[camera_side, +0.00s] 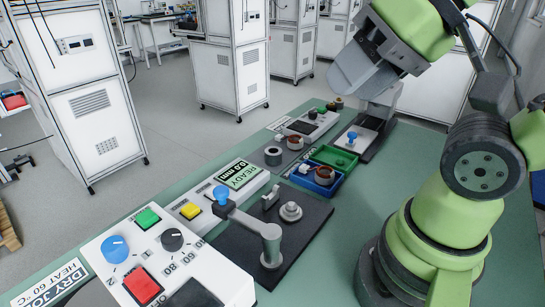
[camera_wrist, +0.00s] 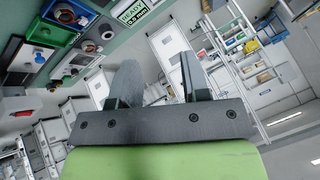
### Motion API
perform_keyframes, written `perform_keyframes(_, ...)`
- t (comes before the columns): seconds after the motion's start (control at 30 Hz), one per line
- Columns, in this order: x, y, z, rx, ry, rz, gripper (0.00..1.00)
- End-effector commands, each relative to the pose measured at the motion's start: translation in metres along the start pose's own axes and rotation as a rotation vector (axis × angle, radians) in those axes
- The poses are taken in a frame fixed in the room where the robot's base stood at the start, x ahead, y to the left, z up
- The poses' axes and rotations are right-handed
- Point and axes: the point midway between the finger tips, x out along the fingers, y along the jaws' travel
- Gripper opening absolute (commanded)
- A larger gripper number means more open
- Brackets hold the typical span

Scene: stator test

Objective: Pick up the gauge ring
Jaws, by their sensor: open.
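A short grey ring (camera_side: 273,155) with a dark hole, most likely the gauge ring, stands on the bench left of the blue and green trays. In the wrist view the same ring (camera_wrist: 108,32) seems to be near the top, beside the READY display. My gripper (camera_wrist: 157,76) is open, with empty space between its two fingers. In the side view my gripper (camera_side: 360,75) is high above the far end of the bench, well apart from the ring.
Another copper part (camera_side: 295,142) sits behind the ring. A READY display box (camera_side: 237,175) and a black plate with a lever post (camera_side: 270,245) stand nearer. The bench's right side (camera_side: 345,235) is clear.

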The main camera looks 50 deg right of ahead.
Motion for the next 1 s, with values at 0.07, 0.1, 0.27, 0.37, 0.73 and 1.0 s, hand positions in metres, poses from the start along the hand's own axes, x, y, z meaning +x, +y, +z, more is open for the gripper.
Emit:
perform_keyframes(0.07, 0.0, 0.0, 0.0, 0.0, 0.0, 0.0, 0.43)
perform_keyframes(0.1, 0.0, 0.0, 0.0, 0.0, 0.0, 0.0, 0.43)
perform_keyframes(0.27, 0.0, 0.0, 0.0, 0.0, 0.0, 0.0, 0.43)
perform_keyframes(0.37, 0.0, 0.0, 0.0, 0.0, 0.0, 0.0, 0.43)
perform_keyframes(0.73, 0.0, 0.0, 0.0, 0.0, 0.0, 0.0, 0.8)
perform_keyframes(1.0, 0.0028, 0.0012, -0.0063, 0.008, -0.002, 0.019, 0.8)
